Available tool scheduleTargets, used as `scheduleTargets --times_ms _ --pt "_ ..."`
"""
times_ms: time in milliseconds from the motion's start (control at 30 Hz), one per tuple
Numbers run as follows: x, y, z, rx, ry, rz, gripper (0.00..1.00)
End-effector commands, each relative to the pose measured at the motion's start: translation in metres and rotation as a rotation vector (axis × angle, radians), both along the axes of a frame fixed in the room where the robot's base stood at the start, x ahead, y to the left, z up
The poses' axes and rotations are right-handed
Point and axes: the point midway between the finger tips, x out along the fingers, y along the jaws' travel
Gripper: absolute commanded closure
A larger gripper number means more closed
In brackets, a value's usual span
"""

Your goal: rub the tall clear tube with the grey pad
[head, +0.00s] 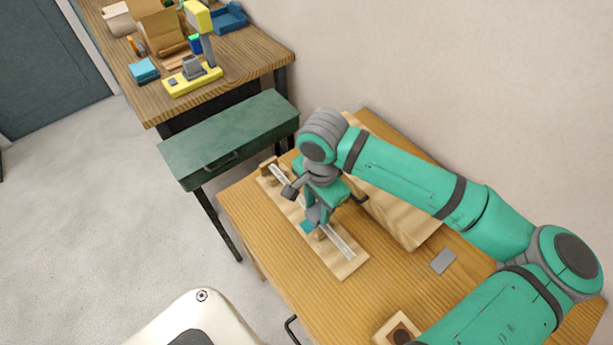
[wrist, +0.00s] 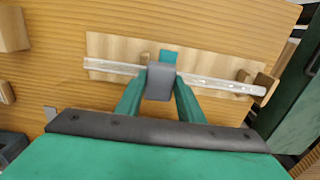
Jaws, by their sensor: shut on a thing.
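The clear tube (head: 339,242) lies flat along a pale wooden board (head: 345,265) on the table. In the wrist view the tube (wrist: 222,84) runs across the board (wrist: 105,45), with small wooden blocks beside it near the right end. My gripper (head: 317,212) is over the middle of the tube, pointing down. In the wrist view my gripper (wrist: 160,90) is shut on a grey pad (wrist: 160,81). The pad covers the middle of the tube; whether it touches cannot be told. A blue-green patch (wrist: 169,55) shows just beyond the pad.
A thin grey plate (head: 443,261) lies on the table to the right. A wooden block with a dark hole (head: 391,321) is near the front. A pale wooden panel (head: 416,231) is behind my arm. A green drawer unit (head: 230,140) and a cluttered second table (head: 150,103) are at the upper left.

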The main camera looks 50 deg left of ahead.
Motion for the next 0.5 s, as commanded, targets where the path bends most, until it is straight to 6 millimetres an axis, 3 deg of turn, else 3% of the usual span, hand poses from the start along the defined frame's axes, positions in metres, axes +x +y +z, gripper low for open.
scheduleTargets --times_ms 433,500 --pt "0.006 0.033 -0.001 0.0 0.0 -0.018 0.84" --pt "0.006 0.032 0.008 0.001 -0.002 -0.018 0.84"
